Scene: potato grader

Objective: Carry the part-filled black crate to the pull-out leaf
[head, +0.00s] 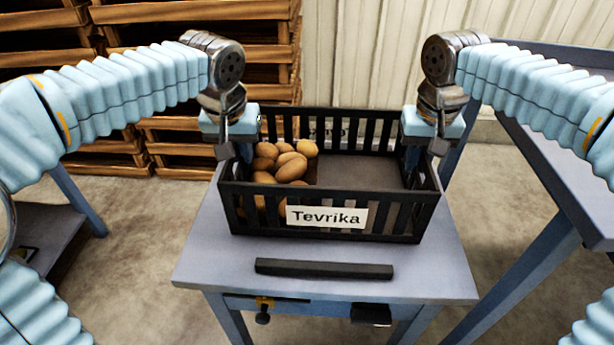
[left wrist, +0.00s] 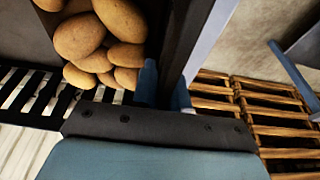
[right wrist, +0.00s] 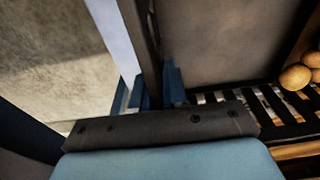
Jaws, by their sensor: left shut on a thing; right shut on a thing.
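The black slatted crate (head: 400,226) bears a white label reading "Tevrika" and sits on or just above a small grey-topped table; I cannot tell if it touches. Several brown potatoes (head: 292,167) lie in its left part, and its right part is bare. They also show in the left wrist view (left wrist: 82,37). My left gripper (head: 236,150) is shut on the crate's left end wall. My right gripper (head: 423,150) is shut on the right end wall, and its blue fingers (right wrist: 158,88) straddle that wall in the right wrist view. The pull-out leaf cannot be told for certain.
A dark bar (head: 323,269) lies along the front of the small table (head: 205,262). A blue-legged bench (head: 560,170) stands at the right, and another low surface (head: 60,255) at the left. Wooden pallets (head: 200,60) are stacked behind. Bare concrete floor lies between.

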